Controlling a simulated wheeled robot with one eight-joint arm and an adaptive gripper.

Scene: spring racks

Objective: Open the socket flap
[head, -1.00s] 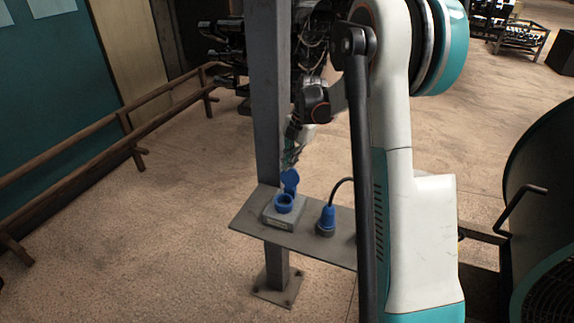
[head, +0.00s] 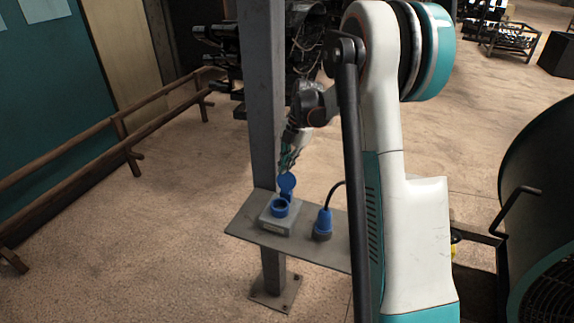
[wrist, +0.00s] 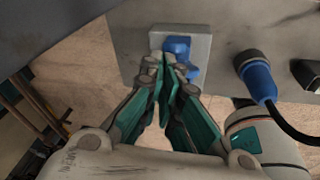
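The socket is a grey box (head: 277,222) with a round blue opening (head: 280,208), fixed on a metal shelf beside a post. Its blue flap (head: 287,184) stands raised, tilted up at the back of the opening, in the head view. My gripper (head: 284,169) points down just above and behind the raised flap. In the wrist view my gripper (wrist: 167,62) has its fingertips together and hides part of the blue socket parts (wrist: 178,45). I see nothing held between the fingers. Whether a fingertip touches the flap cannot be told.
A blue plug (head: 323,222) with a black cable stands on the shelf (head: 255,234), right of the socket. A grey post (head: 262,120) rises beside the socket. A wooden rail (head: 100,140) runs along the left. A large dark drum (head: 545,190) is at right.

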